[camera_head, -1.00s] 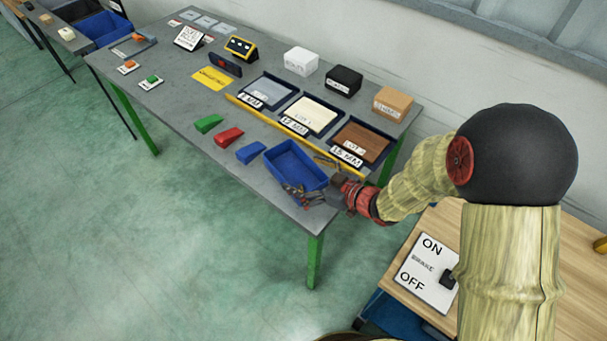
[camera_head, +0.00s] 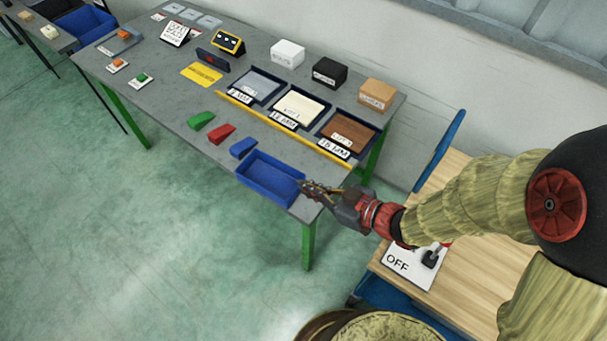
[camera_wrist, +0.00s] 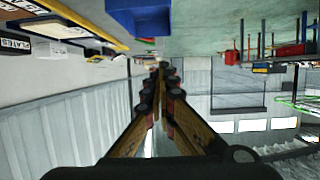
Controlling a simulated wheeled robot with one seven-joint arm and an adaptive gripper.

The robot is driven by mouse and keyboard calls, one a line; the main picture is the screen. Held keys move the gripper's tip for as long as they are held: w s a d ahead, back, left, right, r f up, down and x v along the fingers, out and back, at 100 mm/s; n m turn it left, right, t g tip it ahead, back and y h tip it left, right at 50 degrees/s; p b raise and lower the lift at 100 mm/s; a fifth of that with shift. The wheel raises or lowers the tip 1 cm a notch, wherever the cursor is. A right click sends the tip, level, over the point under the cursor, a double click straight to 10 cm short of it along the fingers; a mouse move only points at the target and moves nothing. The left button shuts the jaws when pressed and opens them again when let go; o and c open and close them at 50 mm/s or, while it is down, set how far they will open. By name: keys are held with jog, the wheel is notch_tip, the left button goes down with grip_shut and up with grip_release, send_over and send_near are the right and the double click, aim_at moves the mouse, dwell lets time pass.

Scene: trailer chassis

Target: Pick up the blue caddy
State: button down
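The blue caddy (camera_head: 265,188) is an open-topped box on the grey table (camera_head: 168,101), at its near right corner along the front edge. My gripper (camera_head: 307,187) is just right of the caddy, by the table's right end, with its fingers pointing toward it. In the wrist view, the fingers of my gripper (camera_wrist: 164,72) converge and look shut, with nothing visible between them. The caddy (camera_wrist: 140,18) appears at the top of that view, beyond the fingertips and apart from them in the picture. The head view does not clearly show whether the gripper touches it.
Blue (camera_head: 243,147), red (camera_head: 221,134) and green (camera_head: 201,121) wedges lie left of the caddy. A yellow strip (camera_head: 290,131) fronts several labelled trays. A wooden-topped surface with an ON/OFF plate (camera_head: 408,266) stands right. Green floor is clear in front.

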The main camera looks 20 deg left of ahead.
jog(key=shift+s+d+r, duration=0.2)
jog(key=shift+s+d, duration=0.05)
jog(key=shift+s, duration=0.05)
jog(key=c, duration=2.3)
grip_release()
jog(key=shift+c, duration=0.2)
jog(key=o, duration=1.8)
jog(key=shift+d, duration=0.1)
